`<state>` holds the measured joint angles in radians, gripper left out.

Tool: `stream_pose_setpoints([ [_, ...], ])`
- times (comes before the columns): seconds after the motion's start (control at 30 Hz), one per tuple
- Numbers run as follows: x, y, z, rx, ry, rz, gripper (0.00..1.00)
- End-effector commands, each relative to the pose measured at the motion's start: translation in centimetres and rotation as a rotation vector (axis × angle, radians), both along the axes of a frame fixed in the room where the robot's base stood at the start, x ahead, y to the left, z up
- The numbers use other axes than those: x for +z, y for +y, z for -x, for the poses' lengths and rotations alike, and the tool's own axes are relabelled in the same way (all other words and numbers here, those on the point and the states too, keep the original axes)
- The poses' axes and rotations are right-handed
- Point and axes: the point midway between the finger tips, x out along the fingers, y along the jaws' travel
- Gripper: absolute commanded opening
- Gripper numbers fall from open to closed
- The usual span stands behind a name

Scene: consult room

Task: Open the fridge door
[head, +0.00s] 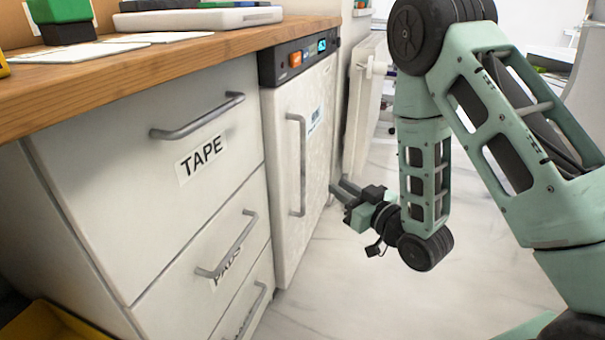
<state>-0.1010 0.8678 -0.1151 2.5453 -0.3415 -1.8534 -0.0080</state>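The fridge (316,150) is a white, lightly textured unit under the right end of the wooden counter. Its dark top panel (300,55) carries an orange switch and a lit blue display. The fridge door looks closed. Its vertical grey bar handle (297,165) runs down the left side of the door. My gripper (340,190) is to the right of the handle and apart from it, near the door's right edge, with its fingers pointing left. Two fingers show with a gap between them, and nothing is seen between them.
Drawers labelled TAPE (201,157) and PADS stand left of the fridge, with bar handles sticking out. A white radiator (364,105) stands behind, to the right. A yellow bin (50,322) is at the lower left. The pale marble floor (400,300) in front is clear.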

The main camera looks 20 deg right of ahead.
Motion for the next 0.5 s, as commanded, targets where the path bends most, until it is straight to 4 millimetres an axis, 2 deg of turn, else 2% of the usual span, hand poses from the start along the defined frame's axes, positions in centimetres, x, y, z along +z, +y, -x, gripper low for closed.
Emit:
stream_pose_setpoints([
  [0.03, -0.5, 0.2, -0.3, 0.000, -0.005, -0.001, 0.20],
  [0.4, -0.5, 1.3, -3.2, 0.000, -0.006, -0.002, 0.20],
  [0.5, -0.1, 2.0, -5.2, 0.000, -0.004, -0.001, 0.20],
])
